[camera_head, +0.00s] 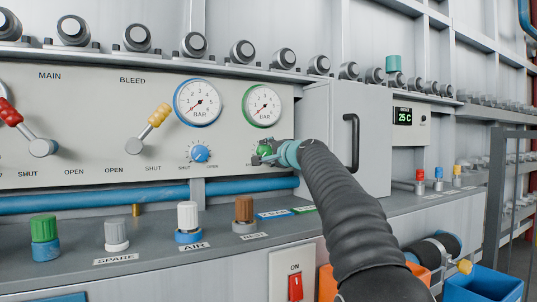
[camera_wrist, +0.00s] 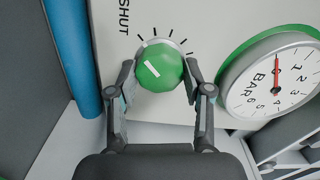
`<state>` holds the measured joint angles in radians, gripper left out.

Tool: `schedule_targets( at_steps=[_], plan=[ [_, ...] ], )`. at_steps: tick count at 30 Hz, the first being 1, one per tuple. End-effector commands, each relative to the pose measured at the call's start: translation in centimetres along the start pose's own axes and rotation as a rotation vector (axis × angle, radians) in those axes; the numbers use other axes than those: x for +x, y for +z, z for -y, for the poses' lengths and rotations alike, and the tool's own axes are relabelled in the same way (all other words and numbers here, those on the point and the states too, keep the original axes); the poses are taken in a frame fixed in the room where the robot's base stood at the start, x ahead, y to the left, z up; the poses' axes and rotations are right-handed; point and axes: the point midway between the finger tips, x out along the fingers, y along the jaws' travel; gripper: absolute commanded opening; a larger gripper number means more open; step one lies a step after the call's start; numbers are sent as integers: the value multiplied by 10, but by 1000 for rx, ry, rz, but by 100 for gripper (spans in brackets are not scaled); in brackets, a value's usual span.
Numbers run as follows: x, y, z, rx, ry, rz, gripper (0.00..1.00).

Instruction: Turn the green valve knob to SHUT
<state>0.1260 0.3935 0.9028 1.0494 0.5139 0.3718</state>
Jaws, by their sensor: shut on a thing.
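The green valve knob (camera_wrist: 160,72) is round with a short white line on its face, and tick marks surround part of it on the panel. The line lies slanted in the wrist view, running from upper left to lower right. My gripper (camera_wrist: 159,84) is shut on the knob, one finger on each side. The word SHUT (camera_wrist: 124,16) is printed on the panel, up and left of the knob there. In the head view the knob (camera_head: 264,151) is partly covered by my gripper (camera_head: 272,156), which also hides its labels.
A green-rimmed gauge (camera_head: 262,106) is above the knob, and a blue knob (camera_head: 200,153) is to its left. A blue pipe (camera_head: 90,201) runs below the panel. A grey cabinet with a black handle (camera_head: 351,142) stands close right. Several capped fittings line the shelf below.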

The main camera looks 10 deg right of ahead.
Motion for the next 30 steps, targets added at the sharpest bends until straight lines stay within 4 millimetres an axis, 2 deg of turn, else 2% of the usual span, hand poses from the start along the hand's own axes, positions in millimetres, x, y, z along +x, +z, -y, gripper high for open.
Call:
schedule_targets(
  at_steps=[8,9,11,23,30],
  plan=[
    [0,0,-1,-2,2,1,15],
    [0,0,-1,-2,2,1,57],
    [0,0,-1,-1,2,1,72],
    [-3,0,0,0,0,0,74],
    [-28,0,1,1,0,-1,74]
  ],
)
